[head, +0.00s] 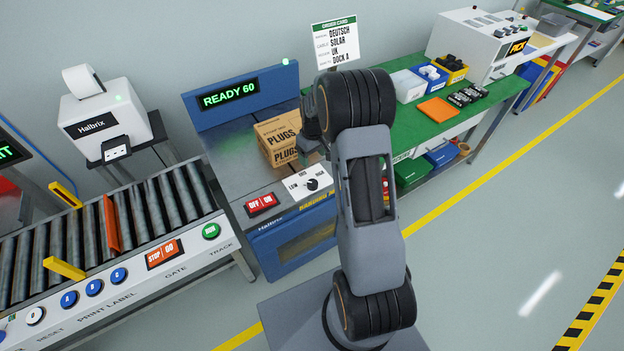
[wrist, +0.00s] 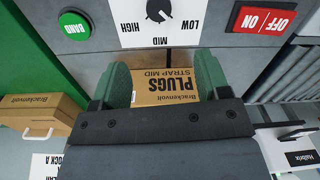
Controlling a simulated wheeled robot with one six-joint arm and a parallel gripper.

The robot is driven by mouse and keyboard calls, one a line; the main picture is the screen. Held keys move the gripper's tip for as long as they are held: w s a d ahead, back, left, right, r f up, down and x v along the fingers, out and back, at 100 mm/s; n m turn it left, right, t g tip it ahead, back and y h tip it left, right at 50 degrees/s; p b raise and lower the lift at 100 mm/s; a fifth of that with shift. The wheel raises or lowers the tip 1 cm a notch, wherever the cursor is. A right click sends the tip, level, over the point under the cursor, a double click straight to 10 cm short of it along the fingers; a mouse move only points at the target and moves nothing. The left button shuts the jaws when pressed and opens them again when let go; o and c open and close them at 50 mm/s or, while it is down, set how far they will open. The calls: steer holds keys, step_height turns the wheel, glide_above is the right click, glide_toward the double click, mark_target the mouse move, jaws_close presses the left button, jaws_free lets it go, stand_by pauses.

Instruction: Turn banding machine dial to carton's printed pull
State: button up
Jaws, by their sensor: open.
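The brown carton (head: 278,140) stands on the banding machine (head: 235,150). In the wrist view the carton (wrist: 165,92) appears upside down and reads Brackenvolt, PLUGS, STRAP MID. The black dial (head: 312,184) is on the white plate marked LOW, MID and HIGH at the machine's front. The dial (wrist: 159,10) is at the top edge of the wrist view, partly cut off; I cannot tell its setting surely. My gripper (wrist: 162,72) is open, its green fingers apart, with the carton showing between and beyond them. It is apart from the dial. In the head view my arm mostly hides it.
The display (head: 229,95) reads READY 60. A red OFF/ON switch (head: 262,204) is left of the dial; a green BAND button (wrist: 75,25) shows in the wrist view. A roller conveyor (head: 90,225) lies left. A green bench (head: 440,115) with bins is right. An order card (head: 336,43) hangs behind.

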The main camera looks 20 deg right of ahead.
mark_target(312, 182)
step_height(312, 182, down, 14)
steer(key=shift+a+f+p, duration=0.1)
steer(key=shift+p, duration=1)
steer(key=c, duration=0.9)
